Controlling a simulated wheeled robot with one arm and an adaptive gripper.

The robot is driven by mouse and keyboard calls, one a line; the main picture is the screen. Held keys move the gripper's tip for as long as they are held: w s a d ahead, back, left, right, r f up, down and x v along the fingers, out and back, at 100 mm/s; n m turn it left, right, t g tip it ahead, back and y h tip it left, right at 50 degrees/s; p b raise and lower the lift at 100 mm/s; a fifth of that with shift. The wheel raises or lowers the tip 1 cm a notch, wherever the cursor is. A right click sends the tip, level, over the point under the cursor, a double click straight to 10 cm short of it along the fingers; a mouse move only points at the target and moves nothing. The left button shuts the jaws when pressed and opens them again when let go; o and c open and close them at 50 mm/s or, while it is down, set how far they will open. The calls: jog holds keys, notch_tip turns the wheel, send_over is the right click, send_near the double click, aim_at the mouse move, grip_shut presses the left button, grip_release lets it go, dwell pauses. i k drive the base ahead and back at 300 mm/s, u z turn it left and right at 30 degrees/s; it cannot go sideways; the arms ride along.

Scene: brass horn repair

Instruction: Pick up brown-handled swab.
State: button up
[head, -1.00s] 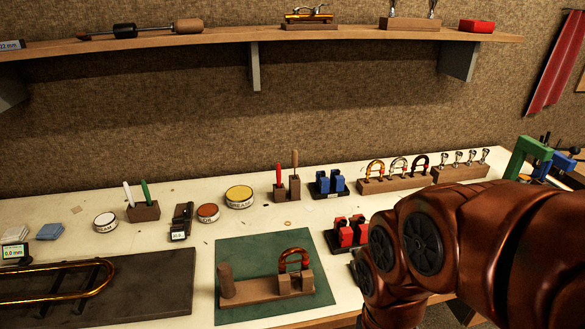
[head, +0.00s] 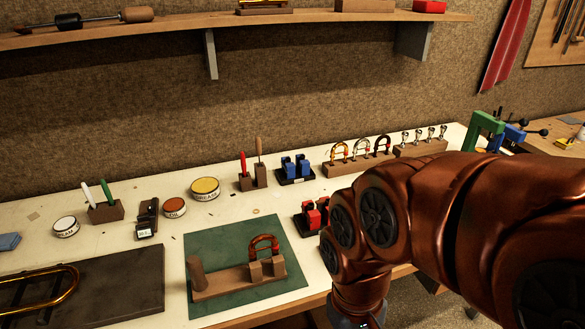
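A slim tool with a brown handle (head: 259,146), which I take to be the brown-handled swab, stands upright in a small dark wooden holder (head: 247,183) at the back of the bench. A red-handled one (head: 243,163) stands beside it on the left. Only the handles show; the lower ends are hidden in the holder. My copper-coloured arm fills the right side of the head view, to the right of and nearer than the holder. My gripper lies out of the picture, below the bottom edge.
Blue padded blocks (head: 296,169) stand just right of the holder, and a yellow-lidded tin (head: 205,188) to its left. Red padded blocks (head: 311,214) are close to my arm. A green mat (head: 286,245) carries a wooden fixture (head: 222,284). A shelf (head: 300,22) hangs above.

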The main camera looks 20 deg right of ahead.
aim_at(258, 141)
jog(key=u, duration=3.5)
jog(key=k, duration=0.85)
jog(key=z, duration=1.75)
jog(key=i, duration=0.5)
jog(key=z, duration=0.05)
